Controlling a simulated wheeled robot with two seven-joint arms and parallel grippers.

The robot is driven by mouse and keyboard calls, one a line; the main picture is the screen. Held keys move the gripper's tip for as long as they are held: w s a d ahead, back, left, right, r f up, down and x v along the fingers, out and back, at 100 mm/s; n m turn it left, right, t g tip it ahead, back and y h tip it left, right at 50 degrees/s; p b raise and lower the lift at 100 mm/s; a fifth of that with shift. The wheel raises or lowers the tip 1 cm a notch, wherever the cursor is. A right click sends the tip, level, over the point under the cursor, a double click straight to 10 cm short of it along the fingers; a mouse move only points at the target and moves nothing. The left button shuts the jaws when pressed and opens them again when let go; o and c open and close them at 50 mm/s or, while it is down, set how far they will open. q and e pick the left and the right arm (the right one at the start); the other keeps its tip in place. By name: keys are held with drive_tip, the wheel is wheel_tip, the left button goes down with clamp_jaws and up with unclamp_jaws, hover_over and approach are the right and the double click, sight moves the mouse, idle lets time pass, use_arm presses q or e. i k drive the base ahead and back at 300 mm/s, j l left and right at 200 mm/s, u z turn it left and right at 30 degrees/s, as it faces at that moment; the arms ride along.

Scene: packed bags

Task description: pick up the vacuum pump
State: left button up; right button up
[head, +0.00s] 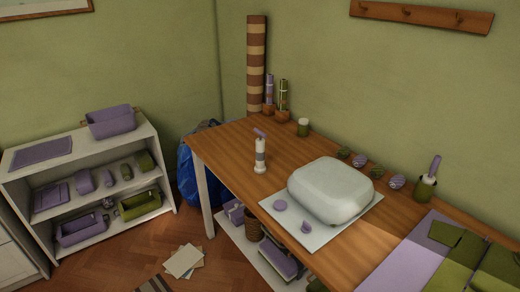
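A small hand pump (260,157), which looks like the vacuum pump, stands upright on the wooden table (225,140) near its left edge. It has a white body with a grey band and a purple handle at the top. It stands apart from the puffy whitish bag (325,188) to its right, which lies on a pale mat (309,234). Neither of my grippers is in view.
Several patterned balls and a green cup (424,188) line the table's back. Green and purple cloths (460,245) cover the right end. A shelf (150,130) stands left. Bare tabletop surrounds the pump.

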sight(260, 168)
drive_tip(key=i+j+z, duration=0.1)
drive_tip(key=z, duration=0.4)
drive_tip(key=i+j+z, duration=0.3)
drive_tip(key=j, duration=0.35)
drive_tip(key=i+j+z, duration=0.35)
drive_tip(key=j, duration=0.4)
drive_tip(key=i+j, duration=0.15)
drive_tip(key=j, duration=0.2)
drive_tip(key=i+j, duration=0.1)
drive_tip(key=j, duration=0.2)
drive_tip(key=i+j, duration=0.15)
drive_tip(key=j, duration=0.2)
drive_tip(key=i+j, duration=0.1)
drive_tip(key=j, duration=0.2)
drive_tip(key=i+j, duration=0.15)
drive_tip(key=j, duration=0.2)
